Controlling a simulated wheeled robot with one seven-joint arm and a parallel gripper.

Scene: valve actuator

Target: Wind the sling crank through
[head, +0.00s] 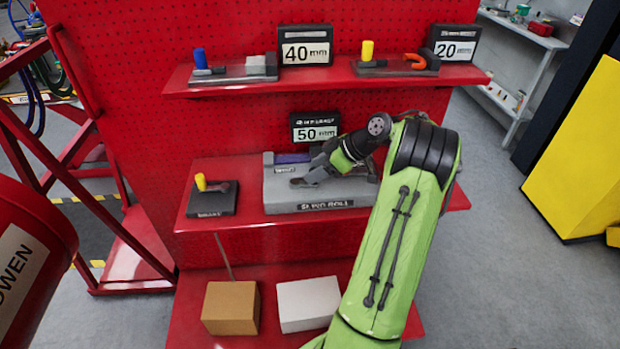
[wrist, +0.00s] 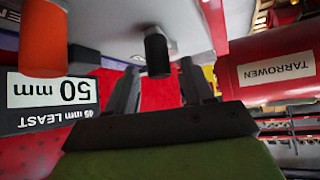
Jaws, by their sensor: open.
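An orange cylinder (wrist: 42,45) stands to the left in that view. The crank's arm cannot be made out.
A 50 mm sign (head: 315,128) stands behind the unit. A small dark block with a yellow-knobbed crank (head: 207,190) is to its left. The upper shelf (head: 330,84) overhangs with two more cranks. Brown (head: 231,308) and white (head: 308,303) boxes stand below.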

